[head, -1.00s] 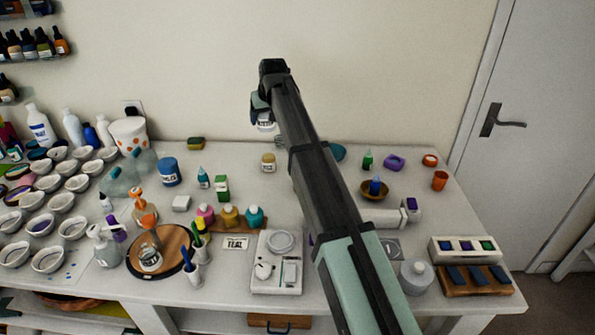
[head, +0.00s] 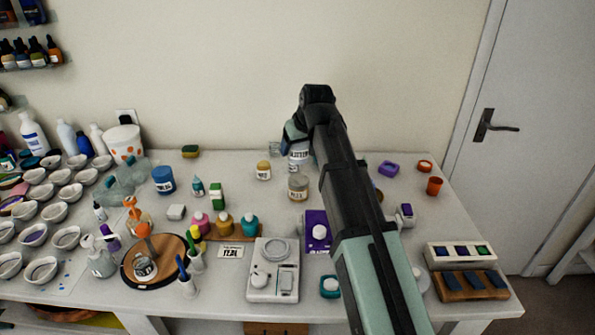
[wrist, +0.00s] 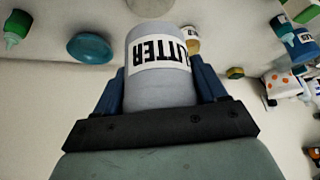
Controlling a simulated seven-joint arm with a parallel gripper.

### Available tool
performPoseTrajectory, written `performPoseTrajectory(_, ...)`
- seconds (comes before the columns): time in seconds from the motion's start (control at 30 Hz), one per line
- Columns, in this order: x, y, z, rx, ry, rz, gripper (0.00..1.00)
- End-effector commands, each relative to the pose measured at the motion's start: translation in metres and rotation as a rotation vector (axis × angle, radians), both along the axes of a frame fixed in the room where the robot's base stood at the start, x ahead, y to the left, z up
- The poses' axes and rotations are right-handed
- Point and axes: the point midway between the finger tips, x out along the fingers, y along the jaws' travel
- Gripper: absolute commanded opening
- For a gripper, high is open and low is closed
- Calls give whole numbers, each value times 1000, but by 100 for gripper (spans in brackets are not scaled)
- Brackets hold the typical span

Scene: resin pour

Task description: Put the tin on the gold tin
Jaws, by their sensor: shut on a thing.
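My gripper (wrist: 162,100) is shut on a grey tin (wrist: 158,75) with a white label reading "LITTER". The held tin shows below my wrist in the head view (head: 299,157), partly covered by my arm. Its label is upright there. A gold-toned tin (head: 263,170) with a pale label stands on the table to its left. It also shows just behind the held tin in the wrist view (wrist: 192,40). A second, duller tin (head: 298,188) stands nearer the front, just below the held tin in the picture. The held tin looks apart from both.
A blue tin (head: 163,180) and several small bottles stand to the left. A purple item (head: 388,168) and orange cups (head: 434,186) are at the right. A scale (head: 273,270) is in front. My arm hides part of the table.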

Motion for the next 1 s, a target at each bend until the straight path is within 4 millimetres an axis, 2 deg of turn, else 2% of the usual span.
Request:
performPoseTrajectory(0.03, -2, 0, -10, -1, 3, 0, 36)
performPoseTrajectory(0.2, -1, 0, -34, 0, 2, 0, 36)
performPoseTrajectory(0.37, 0, 0, -43, 0, 0, -1, 36)
performPoseTrajectory(0.63, -1, 0, -72, 0, 2, -1, 36)
performPoseTrajectory(1.0, 0, 0, -77, 0, 0, -1, 36)
